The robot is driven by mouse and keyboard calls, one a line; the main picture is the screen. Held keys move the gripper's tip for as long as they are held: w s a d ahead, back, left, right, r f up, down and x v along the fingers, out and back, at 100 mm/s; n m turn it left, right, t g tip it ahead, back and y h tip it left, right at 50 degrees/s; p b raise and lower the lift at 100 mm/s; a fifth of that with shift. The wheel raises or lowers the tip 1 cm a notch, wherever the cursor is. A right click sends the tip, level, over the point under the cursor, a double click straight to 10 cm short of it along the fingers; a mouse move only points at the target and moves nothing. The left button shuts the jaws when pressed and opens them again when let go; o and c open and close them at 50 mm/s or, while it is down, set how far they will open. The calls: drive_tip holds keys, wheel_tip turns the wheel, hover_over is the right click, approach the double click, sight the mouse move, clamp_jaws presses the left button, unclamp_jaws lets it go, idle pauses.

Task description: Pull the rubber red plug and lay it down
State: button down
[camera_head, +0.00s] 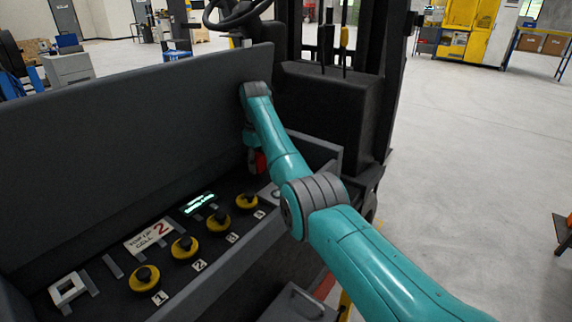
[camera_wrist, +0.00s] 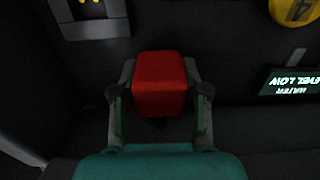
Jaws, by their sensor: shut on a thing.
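The red rubber plug (camera_wrist: 160,83) is between the two fingers of my gripper (camera_wrist: 160,97) in the wrist view, with a finger on each side. In the head view a small part of the plug (camera_head: 260,163) shows below my wrist, above the right end of the button panel; my arm hides much of it. A grey socket (camera_wrist: 92,28) with gold-coloured parts inside shows at the upper left of the wrist view, apart from the plug. I cannot tell whether the plug touches the panel.
Open floor lies to the right.

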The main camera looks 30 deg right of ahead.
sight(258, 155)
drive_tip(key=shift+f, duration=0.9)
unclamp_jaws()
idle(0.4)
drive_tip(key=shift+r, duration=5.55)
drive_tip(key=shift+s, duration=0.1)
